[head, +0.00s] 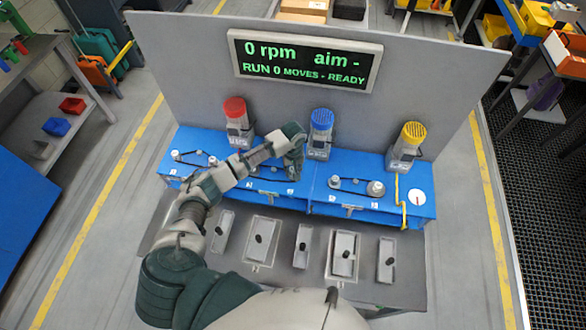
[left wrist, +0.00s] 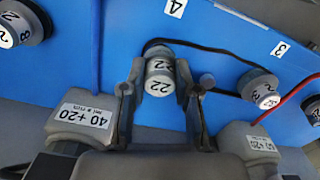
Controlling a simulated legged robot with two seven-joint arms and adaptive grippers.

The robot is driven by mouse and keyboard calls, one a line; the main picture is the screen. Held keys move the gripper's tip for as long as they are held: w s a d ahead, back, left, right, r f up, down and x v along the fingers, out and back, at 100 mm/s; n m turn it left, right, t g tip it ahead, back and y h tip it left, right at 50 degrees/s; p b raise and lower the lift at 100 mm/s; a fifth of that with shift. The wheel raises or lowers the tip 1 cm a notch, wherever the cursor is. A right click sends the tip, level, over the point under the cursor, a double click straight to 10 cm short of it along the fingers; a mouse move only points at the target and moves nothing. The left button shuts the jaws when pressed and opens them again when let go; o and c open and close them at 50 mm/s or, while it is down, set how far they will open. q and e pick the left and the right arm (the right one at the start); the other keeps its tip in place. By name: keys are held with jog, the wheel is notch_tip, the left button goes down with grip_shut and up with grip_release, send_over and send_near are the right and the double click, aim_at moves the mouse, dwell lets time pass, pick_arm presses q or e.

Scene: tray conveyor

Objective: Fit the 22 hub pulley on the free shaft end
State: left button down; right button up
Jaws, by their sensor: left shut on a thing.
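My left gripper (head: 292,172) reaches over the blue bench between the red and blue motors. In the left wrist view its two fingers (left wrist: 160,95) are shut on the grey 22 hub pulley (left wrist: 158,88), which shows two "22" labels. A black belt (left wrist: 190,48) passes at the pulley's far end and runs right. Whether the pulley sits on a shaft behind it cannot be told. A small bare round grey end (left wrist: 207,80) shows just right of the fingers. In the head view the gripper hides the pulley. My right gripper is not in view.
A red-capped motor (head: 236,120), a blue-capped motor (head: 321,130) and a yellow-capped motor (head: 408,145) stand along the blue bench (head: 325,205). A grey panel behind carries a screen (head: 305,60) reading 0 rpm. Several grey trays (head: 262,265) lie in front. Another belted pulley (left wrist: 258,85) is at right.

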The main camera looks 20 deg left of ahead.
aim_at(293, 169)
pick_arm(q)
jog(key=shift+f, duration=0.95)
jog(key=c, duration=0.8)
grip_release()
notch_tip(293, 169, up, 12)
jog(key=shift+w+f, duration=0.1)
